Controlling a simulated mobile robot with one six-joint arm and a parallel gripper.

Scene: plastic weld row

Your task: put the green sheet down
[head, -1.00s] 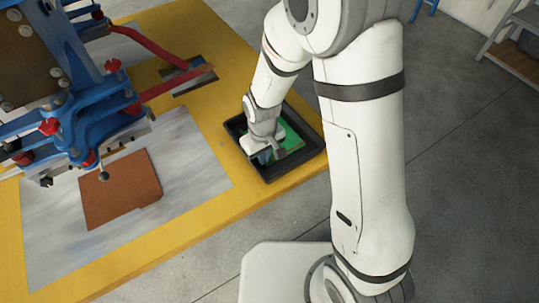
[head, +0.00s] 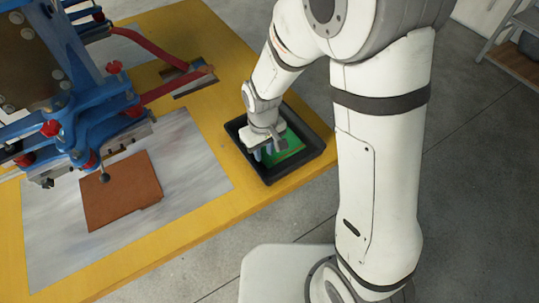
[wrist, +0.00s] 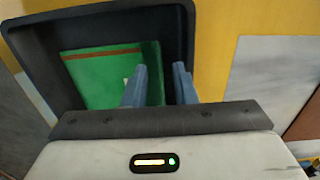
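The green sheet (head: 289,158) lies in the black tray (head: 315,155) at the yellow table's near right edge. In the wrist view, the green sheet (wrist: 90,85) has a brown strip along its far edge and a darker green band on its right side. My gripper (head: 264,153) is over the left part of the tray, fingers pointing down. The left finger covers part of the sheet's right side.
A brown sheet (head: 120,190) lies on a grey plate (head: 195,165) left of the tray. A blue frame with red knobs (head: 100,110) stands over the table at the left. Red bars (head: 160,47) reach toward a dark opening (head: 188,82) behind the tray.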

